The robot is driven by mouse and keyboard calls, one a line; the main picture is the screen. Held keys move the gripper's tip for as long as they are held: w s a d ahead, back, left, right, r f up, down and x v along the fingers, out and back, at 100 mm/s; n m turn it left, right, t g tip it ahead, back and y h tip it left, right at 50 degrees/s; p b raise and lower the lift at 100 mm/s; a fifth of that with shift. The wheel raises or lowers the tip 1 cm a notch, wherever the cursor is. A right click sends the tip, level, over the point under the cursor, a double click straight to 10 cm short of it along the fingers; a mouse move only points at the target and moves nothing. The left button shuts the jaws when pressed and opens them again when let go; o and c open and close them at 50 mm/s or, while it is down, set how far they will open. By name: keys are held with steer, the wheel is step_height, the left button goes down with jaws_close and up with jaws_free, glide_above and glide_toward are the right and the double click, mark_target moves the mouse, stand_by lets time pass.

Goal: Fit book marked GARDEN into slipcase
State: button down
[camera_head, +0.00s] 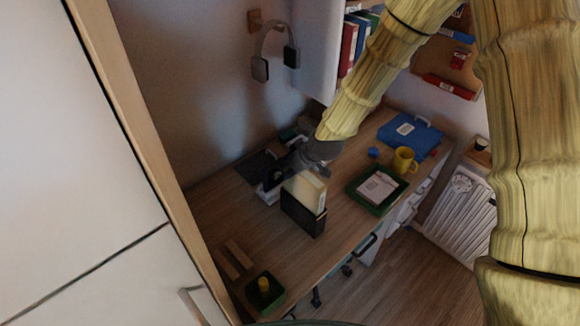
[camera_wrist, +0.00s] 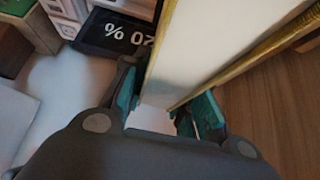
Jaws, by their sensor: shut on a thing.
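A cream book (camera_head: 306,190) with yellowish covers stands upright over the black slipcase (camera_head: 302,217) on the desk. Its lower part is hidden behind or inside the slipcase wall; I cannot tell how deep it sits. No title can be read on it. My gripper (camera_head: 295,169) is at the book's upper left end, shut on it. In the wrist view the teal-padded fingers of my gripper (camera_wrist: 168,108) lie on either side of the book (camera_wrist: 210,45), whose white page block shows between two gold-edged covers.
A green tray (camera_head: 359,199) with a notepad, a yellow mug (camera_head: 403,160) and a blue folder (camera_head: 411,134) lie to the right. A green box (camera_head: 270,300) stands at the near left. Bare desk lies in front of the slipcase.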

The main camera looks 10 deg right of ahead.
steer(key=shift+f+b, duration=0.8)
steer(key=shift+f, duration=0.55)
steer(key=c, duration=1.1)
jaws_free()
steer(key=shift+o, duration=0.2)
steer(key=shift+v, duration=6)
steer(key=shift+f, duration=0.1)
